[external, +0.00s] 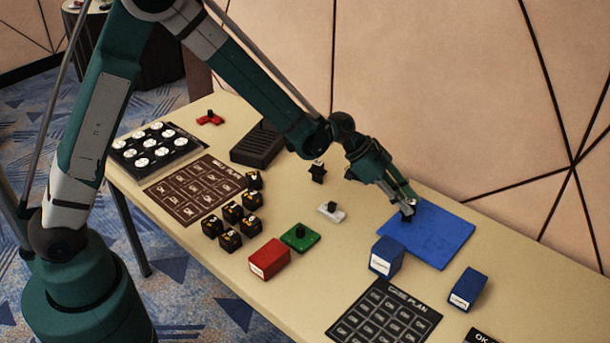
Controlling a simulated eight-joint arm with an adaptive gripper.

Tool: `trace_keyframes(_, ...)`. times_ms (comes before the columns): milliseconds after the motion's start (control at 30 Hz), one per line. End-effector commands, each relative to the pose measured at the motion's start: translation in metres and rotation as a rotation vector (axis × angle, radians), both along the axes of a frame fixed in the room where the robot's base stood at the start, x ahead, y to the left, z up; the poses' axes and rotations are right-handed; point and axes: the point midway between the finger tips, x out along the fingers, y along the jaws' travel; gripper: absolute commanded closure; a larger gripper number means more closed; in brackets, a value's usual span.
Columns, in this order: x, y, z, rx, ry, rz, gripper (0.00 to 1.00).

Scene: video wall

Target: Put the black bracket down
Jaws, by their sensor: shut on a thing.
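My gripper (409,205) is at the left part of the blue mat (440,238), pointing down. It is shut on a small dark thing, which I take to be the black bracket (408,215). The fingers hide much of it. I cannot tell whether it touches the mat or hangs just above it. Another small black piece (317,172) stands on the table to the left, apart from my gripper.
A white piece (330,212), a green piece (300,238) and a red box (269,259) lie left of the mat. Blue boxes (386,258) (467,290) stand in front of it. Several black cubes (232,213) and a dark case (257,145) are farther left. The mat's right part is clear.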

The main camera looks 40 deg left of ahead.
Motion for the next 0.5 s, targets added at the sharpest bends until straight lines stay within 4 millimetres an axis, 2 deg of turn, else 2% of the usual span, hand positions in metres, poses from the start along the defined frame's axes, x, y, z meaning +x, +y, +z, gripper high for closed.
trace_keyframes(367, 0.0002, -0.0001, -0.0031, 0.000, 0.000, 0.000, 0.95)
trace_keyframes(400, 0.0002, -0.0001, -0.0027, 0.000, 0.000, 0.000, 0.76)
trace_keyframes(500, 0.0001, -0.0001, -0.0024, 0.000, 0.000, 0.000, 0.65)
